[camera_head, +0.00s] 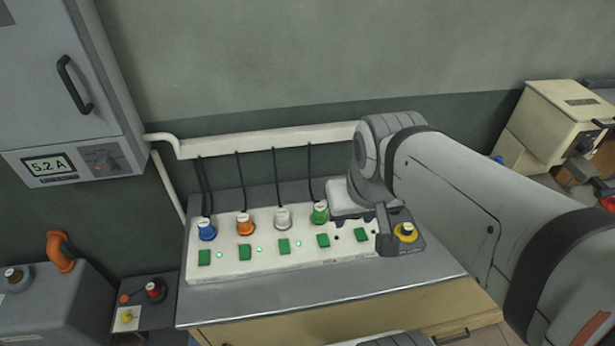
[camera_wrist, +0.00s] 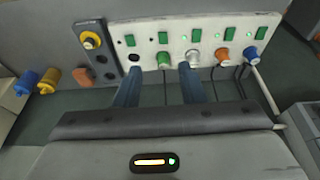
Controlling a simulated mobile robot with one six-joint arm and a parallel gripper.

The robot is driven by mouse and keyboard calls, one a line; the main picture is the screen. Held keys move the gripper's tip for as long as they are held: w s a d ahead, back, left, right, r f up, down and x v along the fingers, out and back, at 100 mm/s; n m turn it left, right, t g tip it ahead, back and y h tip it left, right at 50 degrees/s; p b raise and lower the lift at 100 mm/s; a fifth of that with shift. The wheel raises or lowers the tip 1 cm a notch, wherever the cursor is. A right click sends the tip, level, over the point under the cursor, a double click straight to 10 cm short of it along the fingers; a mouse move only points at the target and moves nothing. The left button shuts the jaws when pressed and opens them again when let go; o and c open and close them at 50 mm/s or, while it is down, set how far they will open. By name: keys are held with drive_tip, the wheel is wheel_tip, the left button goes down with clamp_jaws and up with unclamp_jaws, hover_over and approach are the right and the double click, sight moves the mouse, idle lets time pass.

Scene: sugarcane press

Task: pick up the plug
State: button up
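Several plugs stand in a row on a white power strip (camera_head: 270,262), each with a black cord: blue (camera_head: 207,229), orange (camera_head: 245,224), white (camera_head: 283,218) and green (camera_head: 320,213). The pictures do not single out one as the plug. In the wrist view my gripper (camera_wrist: 159,74) is open, with two blue fingers reaching toward the strip. The green plug (camera_wrist: 163,60) shows between the fingertips, and the white plug (camera_wrist: 193,57) shows at the right fingertip. I cannot tell whether the fingers touch either plug. In the head view my arm partly hides the strip's right end.
A grey box with a yellow-ringed knob (camera_head: 405,232) sits at the strip's right end. Green switches line the strip's front. A white cable duct (camera_head: 270,140) runs along the wall behind. A grey cabinet (camera_head: 62,90) hangs at left. The bench front (camera_head: 300,299) is clear.

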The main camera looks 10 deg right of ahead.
drive_tip(key=shift+o, duration=0.4)
drive_tip(key=shift+o, duration=0.8)
drive_tip(key=shift+w, duration=0.1)
drive_tip(key=shift+o, duration=0.7)
drive_tip(key=shift+w, duration=0.35)
drive_tip(key=shift+o, duration=0.6)
drive_tip(key=w+f+g, duration=0.1)
drive_tip(key=w+f, duration=0.1)
drive_tip(key=w, duration=0.5)
drive_tip(key=shift+w+n, duration=0.35)
drive_tip(key=shift+n, duration=0.05)
drive_tip(key=n+g+p, duration=0.1)
drive_tip(key=n+g, duration=0.1)
hover_over(320, 207)
drive_tip(key=f, duration=1.8)
drive_tip(key=shift+d+f, duration=0.2)
drive_tip(key=shift+f, duration=0.2)
drive_tip(key=shift+a+f+p, duration=0.2)
drive_tip(key=shift+f+p, duration=1.25)
drive_tip(key=shift+f, duration=2.7)
